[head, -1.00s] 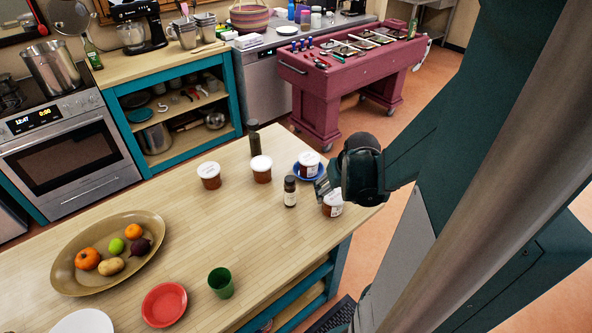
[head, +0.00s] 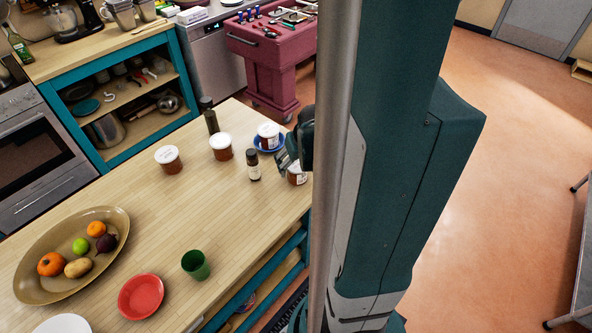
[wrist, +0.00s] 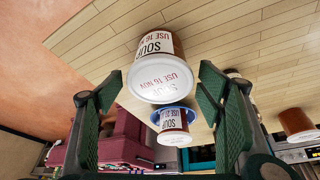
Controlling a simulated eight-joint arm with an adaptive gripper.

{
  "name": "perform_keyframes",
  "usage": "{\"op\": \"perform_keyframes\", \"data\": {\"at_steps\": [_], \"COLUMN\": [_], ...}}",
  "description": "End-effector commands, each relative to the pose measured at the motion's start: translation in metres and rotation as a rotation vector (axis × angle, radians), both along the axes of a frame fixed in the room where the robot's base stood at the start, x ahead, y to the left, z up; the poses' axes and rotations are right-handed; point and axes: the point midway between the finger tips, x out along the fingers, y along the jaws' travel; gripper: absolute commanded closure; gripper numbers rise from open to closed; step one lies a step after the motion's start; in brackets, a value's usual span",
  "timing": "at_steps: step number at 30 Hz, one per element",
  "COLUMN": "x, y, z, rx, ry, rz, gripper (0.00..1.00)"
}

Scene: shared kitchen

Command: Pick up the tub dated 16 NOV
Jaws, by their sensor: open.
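A white-lidded tub with red-brown contents (wrist: 158,78) has a label reading SOUP, USE 16 NOV in the wrist view, which appears upside down. It stands on the table by its right edge; in the head view this tub (head: 297,176) is partly hidden by my gripper. My gripper (wrist: 160,88) is open, its fingers either side of the tub in the picture, with gaps showing; I cannot tell if the tub is between them in depth. A similar tub (wrist: 174,126) stands on a blue saucer (wrist: 156,117); its date is hard to read.
Two more tubs (head: 168,159) (head: 221,147), a small dark bottle (head: 254,166) and a taller dark bottle (head: 209,115) stand close by. A fruit platter (head: 118,243), a red bowl (head: 141,297) and a green cup (head: 196,265) are farther left. The table's middle is clear.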

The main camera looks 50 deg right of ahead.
Motion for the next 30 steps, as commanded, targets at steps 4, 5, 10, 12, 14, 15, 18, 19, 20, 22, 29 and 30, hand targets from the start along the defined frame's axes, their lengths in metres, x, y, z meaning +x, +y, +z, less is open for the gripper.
{"op": "perform_keyframes", "data": {"at_steps": [4, 5, 10, 12, 14, 15, 18, 19, 20, 22, 29, 30], "x": [0.0017, 0.0018, 0.0023, 0.0022, 0.0022, 0.0022, 0.0022, 0.0022, 0.0022, 0.0022, 0.0022, 0.0021], "y": [-0.0008, -0.0009, -0.0011, -0.0011, -0.0011, -0.0011, -0.0011, -0.0011, -0.0011, -0.0011, -0.0011, -0.0010], "z": [-0.0055, -0.0060, -0.0069, -0.0068, -0.0068, -0.0068, -0.0068, -0.0068, -0.0067, -0.0067, -0.0067, -0.0067], "rx": [0.000, 0.000, 0.000, 0.000, 0.000, 0.000, 0.000, 0.000, 0.000, 0.000, 0.000, 0.000], "ry": [0.000, 0.000, 0.000, 0.000, 0.000, 0.000, 0.000, 0.000, 0.000, 0.000, 0.000, 0.000], "rz": [0.000, 0.000, 0.000, 0.000, 0.000, 0.000, 0.000, 0.000, 0.000, 0.000, 0.000, 0.000], "gripper": [0.34, 0.34, 0.34, 0.34, 0.34, 0.34, 0.34, 0.34, 0.34, 0.34, 0.57, 0.62]}}
